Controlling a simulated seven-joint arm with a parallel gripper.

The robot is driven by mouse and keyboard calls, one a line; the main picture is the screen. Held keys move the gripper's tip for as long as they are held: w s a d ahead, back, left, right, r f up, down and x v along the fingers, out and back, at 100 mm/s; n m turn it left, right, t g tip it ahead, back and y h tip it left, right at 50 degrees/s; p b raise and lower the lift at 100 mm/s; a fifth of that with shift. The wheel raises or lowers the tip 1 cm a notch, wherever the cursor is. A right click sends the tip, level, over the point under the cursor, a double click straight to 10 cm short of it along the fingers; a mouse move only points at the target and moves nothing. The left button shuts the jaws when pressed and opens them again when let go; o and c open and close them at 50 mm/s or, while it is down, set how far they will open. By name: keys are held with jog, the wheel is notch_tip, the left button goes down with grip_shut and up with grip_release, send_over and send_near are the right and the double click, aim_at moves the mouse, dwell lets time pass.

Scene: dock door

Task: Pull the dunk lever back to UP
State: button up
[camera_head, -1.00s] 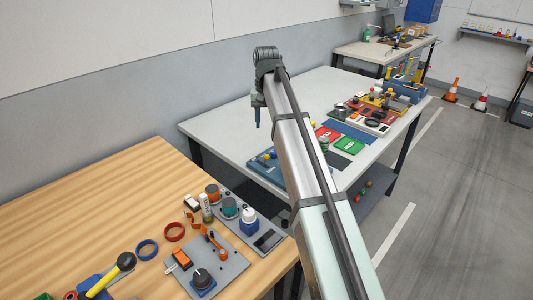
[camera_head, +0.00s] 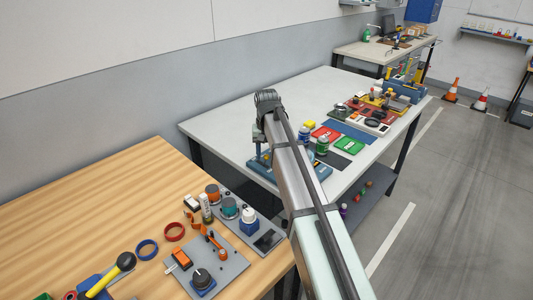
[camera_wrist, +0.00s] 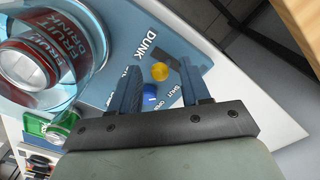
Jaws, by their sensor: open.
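In the wrist view a blue panel (camera_wrist: 118,25) carries the word DUNK and smaller SHUT and OPEN lettering. A yellow ball knob (camera_wrist: 160,71) and a blue ball knob (camera_wrist: 150,92) stand over it; I cannot tell for certain which belongs to the dunk lever. My gripper (camera_wrist: 160,66) is open, its two fingers on either side of the yellow knob in the picture, with no visible grip on it. The blue knob shows between the fingers, nearer the palm. In the head view the blue panel (camera_head: 318,169) is partly hidden behind my arm.
A clear round tank (camera_wrist: 100,50) holds a red fruit drink can (camera_wrist: 35,62) close to my left finger. Red (camera_head: 325,132) and green (camera_head: 348,145) pads lie farther along the white table (camera_head: 225,122). A wooden table (camera_head: 110,190) with several controls stands at left.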

jog(key=shift+f, duration=0.1)
jog(key=shift+c, duration=0.3)
grip_shut()
jog(key=shift+w+a+g+h, duration=0.45)
jog(key=shift+w+g+h, duration=0.05)
jog(key=shift+w, duration=0.1)
jog(key=shift+w+a+g+h, duration=0.1)
jog(key=shift+a+g+h, duration=0.1)
jog(key=shift+g+h, duration=0.3)
jog(key=shift+o, duration=0.3)
grip_release()
jog(key=shift+d, duration=0.1)
